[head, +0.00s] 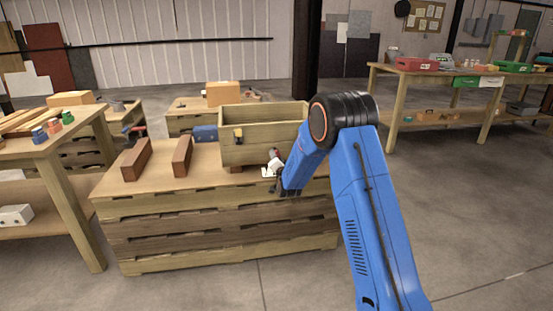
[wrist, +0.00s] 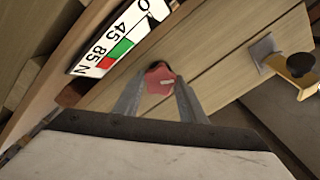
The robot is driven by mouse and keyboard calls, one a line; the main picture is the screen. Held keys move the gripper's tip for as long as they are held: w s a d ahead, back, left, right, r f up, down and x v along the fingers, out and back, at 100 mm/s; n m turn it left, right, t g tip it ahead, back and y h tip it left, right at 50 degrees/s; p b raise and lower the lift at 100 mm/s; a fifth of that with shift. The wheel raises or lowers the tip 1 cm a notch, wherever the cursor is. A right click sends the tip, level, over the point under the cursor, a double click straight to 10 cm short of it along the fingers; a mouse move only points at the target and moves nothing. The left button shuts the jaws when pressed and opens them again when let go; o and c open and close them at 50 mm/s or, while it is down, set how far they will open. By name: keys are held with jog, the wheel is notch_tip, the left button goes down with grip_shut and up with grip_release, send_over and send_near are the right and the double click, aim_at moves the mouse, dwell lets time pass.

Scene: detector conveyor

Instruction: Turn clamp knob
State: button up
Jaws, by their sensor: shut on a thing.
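A red lobed clamp knob (wrist: 158,79) with a pale mark on its face sits against a wooden face in the wrist view. My gripper (wrist: 160,92) has one finger on each side of it and is shut on it. In the head view the knob (head: 276,153) is a small reddish spot at the front of the wooden box (head: 262,148), with my gripper (head: 272,168) beside it, partly hidden by my blue arm.
A brass and black clamp (wrist: 300,72) is on the right in the wrist view. Two brown blocks (head: 136,160) and (head: 182,156) stand on the slatted bench (head: 215,183), left of the box. Other tables with parts stand left and back right. The floor at right is clear.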

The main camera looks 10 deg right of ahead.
jog(key=m, duration=0.4)
jog(key=shift+m, duration=2.3)
jog(key=shift+f, duration=0.1)
jog(key=o, duration=1.1)
jog(key=shift+c, duration=0.2)
jog(key=s, duration=1.7)
jog(key=shift+s, duration=0.25)
